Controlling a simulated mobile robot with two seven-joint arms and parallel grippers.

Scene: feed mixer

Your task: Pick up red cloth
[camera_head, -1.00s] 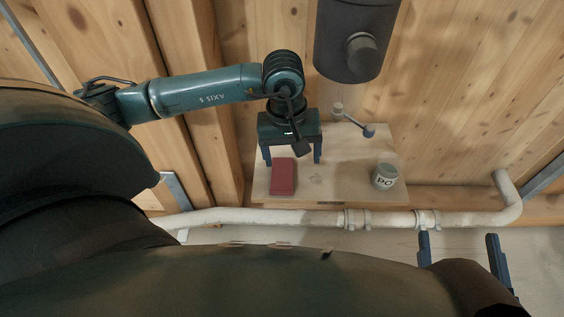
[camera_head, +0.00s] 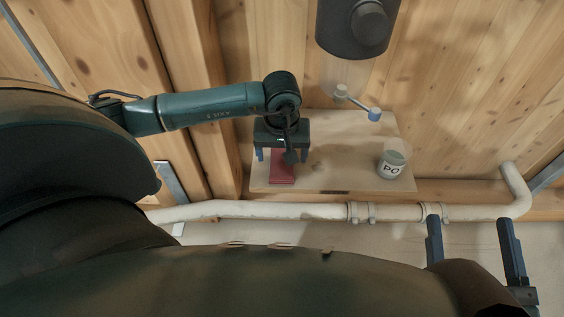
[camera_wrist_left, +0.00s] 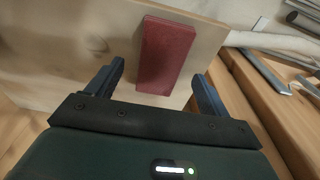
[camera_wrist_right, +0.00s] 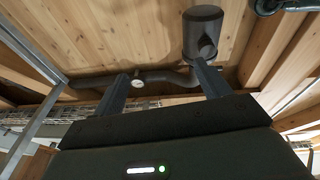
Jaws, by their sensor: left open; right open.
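The red cloth (camera_head: 282,169) is a flat, folded rectangle on the pale wooden board (camera_head: 340,165), near its left end. It also shows in the left wrist view (camera_wrist_left: 166,55). My left gripper (camera_head: 282,156) is open over the cloth and partly covers it in the head view. In the left wrist view, its two blue fingers (camera_wrist_left: 158,90) stand on either side of the cloth's near end, with gaps, and nothing is held. My right gripper (camera_head: 470,225) is open and empty at the lower right, well away from the board; its fingers also show in the right wrist view (camera_wrist_right: 162,88).
A small crank handle (camera_head: 358,103) sits at the board's back edge. A dark cylinder (camera_head: 352,25) hangs above. A white pipe (camera_head: 285,211) runs along the front. The board's middle is clear.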

